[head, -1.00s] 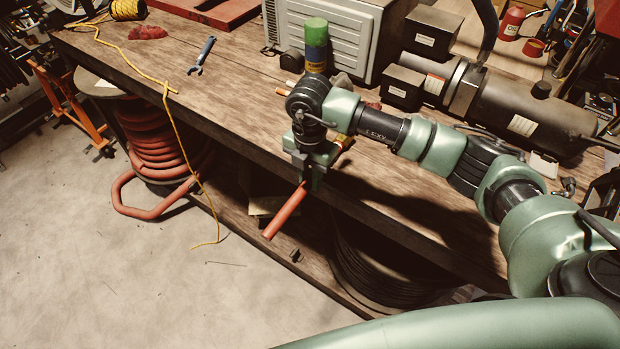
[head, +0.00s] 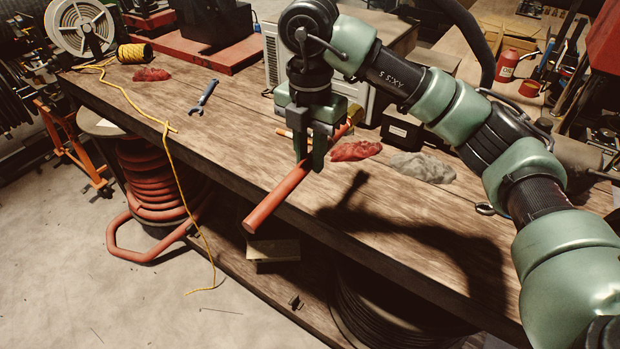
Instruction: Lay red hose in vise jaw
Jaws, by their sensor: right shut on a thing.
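The red hose (head: 274,201) is a short straight piece. My right gripper (head: 311,158) is shut on it in the head view. The fingers point down and grip the hose along its length, hiding part of it. The hose slants from the upper right to a free end at lower left, over the bench's front edge. It appears to be held above the bench top. My left gripper is not in view. I cannot make out a vise jaw for certain.
The wooden workbench (head: 240,139) has a blue wrench (head: 203,97), a yellow cord (head: 172,160), a red rag (head: 354,151) and a grey rag (head: 423,167) on it. A red hose coil (head: 158,185) stands on the floor at left. The bench's right front is clear.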

